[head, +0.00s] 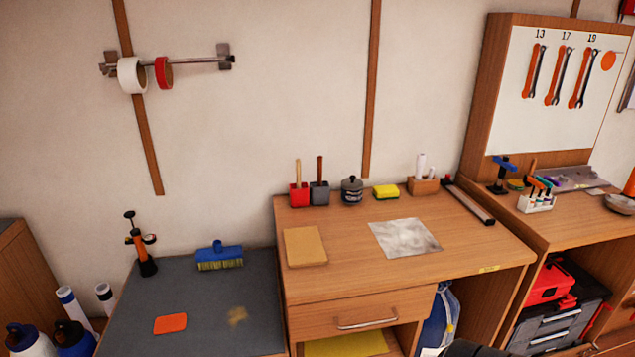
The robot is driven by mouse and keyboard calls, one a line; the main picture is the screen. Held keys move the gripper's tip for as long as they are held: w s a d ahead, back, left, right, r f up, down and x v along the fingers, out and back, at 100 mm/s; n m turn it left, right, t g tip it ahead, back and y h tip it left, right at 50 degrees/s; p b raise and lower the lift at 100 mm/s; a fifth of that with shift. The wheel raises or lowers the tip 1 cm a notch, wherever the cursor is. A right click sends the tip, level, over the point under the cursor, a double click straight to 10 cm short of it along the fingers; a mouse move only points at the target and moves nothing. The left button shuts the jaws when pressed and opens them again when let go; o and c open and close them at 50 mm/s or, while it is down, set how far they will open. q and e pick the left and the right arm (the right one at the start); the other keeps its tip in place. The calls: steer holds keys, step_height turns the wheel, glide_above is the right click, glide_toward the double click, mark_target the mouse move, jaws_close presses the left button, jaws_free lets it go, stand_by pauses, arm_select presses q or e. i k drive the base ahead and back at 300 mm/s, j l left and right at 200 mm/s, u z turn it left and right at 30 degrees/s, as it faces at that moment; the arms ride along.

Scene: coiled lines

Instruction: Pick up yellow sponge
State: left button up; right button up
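The yellow sponge (386,192) lies near the back of the wooden desk (330,225), close to the wall. It stands between a dark lidded pot (352,190) on its left and a small wooden holder (423,186) on its right. Neither gripper can be made out in the head view. A dark rounded shape cut off at the bottom edge may be part of my arm, but I cannot tell.
A tan board (305,247) and a shiny grey sheet (405,238) lie on the desk. Red and grey pots with brush handles stand at its back left. A blue brush (220,256) sits on the lower grey bench (200,310). A tool board (565,80) rises at right.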

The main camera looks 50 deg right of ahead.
mark_target(388, 192)
steer(key=z, duration=2.05)
